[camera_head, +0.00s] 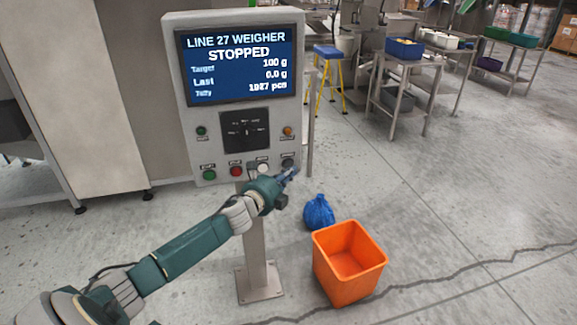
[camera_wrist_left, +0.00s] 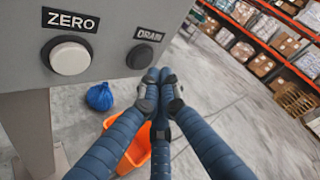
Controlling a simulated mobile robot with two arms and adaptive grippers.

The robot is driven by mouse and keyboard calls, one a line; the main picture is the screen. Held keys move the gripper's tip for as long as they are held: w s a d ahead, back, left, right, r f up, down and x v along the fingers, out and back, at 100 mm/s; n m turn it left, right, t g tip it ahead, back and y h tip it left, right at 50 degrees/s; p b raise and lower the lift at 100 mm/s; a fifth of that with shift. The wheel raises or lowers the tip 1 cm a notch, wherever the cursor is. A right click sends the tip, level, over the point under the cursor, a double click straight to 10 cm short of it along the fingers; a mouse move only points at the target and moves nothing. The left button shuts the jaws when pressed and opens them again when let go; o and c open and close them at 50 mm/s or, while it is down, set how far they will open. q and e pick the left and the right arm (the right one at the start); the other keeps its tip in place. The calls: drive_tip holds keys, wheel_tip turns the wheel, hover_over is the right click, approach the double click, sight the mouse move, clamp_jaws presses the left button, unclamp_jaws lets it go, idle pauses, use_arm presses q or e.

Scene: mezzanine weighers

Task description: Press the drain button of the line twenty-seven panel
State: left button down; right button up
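The line 27 weigher panel (camera_head: 236,20) stands on a post, its screen (camera_head: 240,66) reading STOPPED, 100 g target, 0.0 g last. A bottom row holds green, red, white and dark buttons. The dark drain button (camera_wrist_left: 140,57), labelled DRAIN, is right of the white zero button (camera_wrist_left: 70,58) in the left wrist view. In the head view the drain button (camera_head: 287,162) is at the row's right end. My left gripper (camera_head: 291,172) is shut and empty, its fingertips (camera_wrist_left: 159,76) together just below and right of the drain button; contact cannot be told. My right gripper is out of view.
An orange bin (camera_head: 348,262) and a blue bag (camera_head: 318,212) are on the floor right of the post. Steel tables with a blue crate (camera_head: 404,49) stand farther back. A pale cabinet (camera_head: 104,110) is at left. Floor at right is clear.

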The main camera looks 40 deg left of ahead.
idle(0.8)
use_arm(q)
drive_tip(key=shift+w+a, duration=0.25)
drive_tip(key=shift+a, duration=0.05)
drive_tip(key=shift+w+a, duration=0.3)
idle(0.8)
drive_tip(key=shift+s+d, duration=0.6)
drive_tip(key=shift+d, duration=0.1)
